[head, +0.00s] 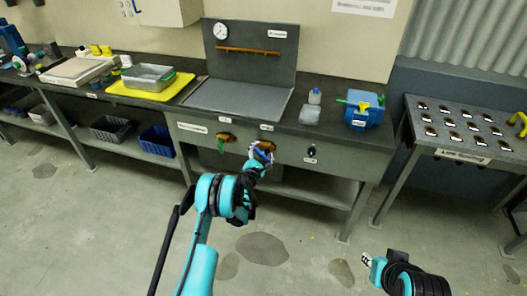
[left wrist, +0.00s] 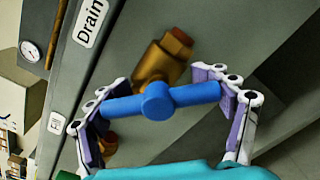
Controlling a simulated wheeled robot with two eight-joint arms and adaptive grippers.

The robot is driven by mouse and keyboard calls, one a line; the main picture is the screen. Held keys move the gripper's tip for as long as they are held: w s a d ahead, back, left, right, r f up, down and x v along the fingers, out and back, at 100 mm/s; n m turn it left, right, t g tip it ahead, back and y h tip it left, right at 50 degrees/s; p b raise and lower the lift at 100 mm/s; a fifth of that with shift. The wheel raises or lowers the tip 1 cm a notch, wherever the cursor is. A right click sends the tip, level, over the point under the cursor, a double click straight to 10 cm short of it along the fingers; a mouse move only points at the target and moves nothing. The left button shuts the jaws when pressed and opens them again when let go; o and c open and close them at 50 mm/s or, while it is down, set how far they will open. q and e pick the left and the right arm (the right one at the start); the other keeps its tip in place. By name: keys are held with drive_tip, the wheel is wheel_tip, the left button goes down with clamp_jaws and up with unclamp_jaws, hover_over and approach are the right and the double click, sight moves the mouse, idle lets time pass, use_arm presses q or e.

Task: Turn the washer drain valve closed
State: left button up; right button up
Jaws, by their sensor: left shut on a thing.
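The drain valve has a brass body (left wrist: 158,66) and a blue bar handle (left wrist: 158,101), and it sits on the grey bench front below the "Drain" label (left wrist: 92,20). My left gripper (left wrist: 163,92) is shut on the blue handle, with one purple-padded finger at each end. In the left wrist view the handle lies across the picture, slightly higher at its right end. In the head view my left gripper (head: 262,158) is at the bench front and partly hides the valve. My right gripper (head: 371,262) is low at the right, away from the bench; its jaws are unclear.
A green-handled valve (head: 226,138) is left of the drain valve, and a black knob (head: 311,150) is to its right. A blue machine (head: 364,110) and a small bottle (head: 315,96) stand on the bench. The floor in front is open.

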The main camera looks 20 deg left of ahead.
use_arm(q)
drive_tip(key=m, duration=0.4)
drive_tip(key=shift+r+m, duration=0.1)
drive_tip(key=shift+m, duration=0.2)
drive_tip(key=shift+r+m, duration=0.1)
drive_tip(key=shift+m, duration=2.2)
drive_tip(key=o, duration=1.2)
drive_tip(key=shift+c, duration=0.2)
drive_tip(key=s, duration=0.7)
drive_tip(key=shift+s+a, duration=0.15)
drive_tip(key=shift+s, duration=0.1)
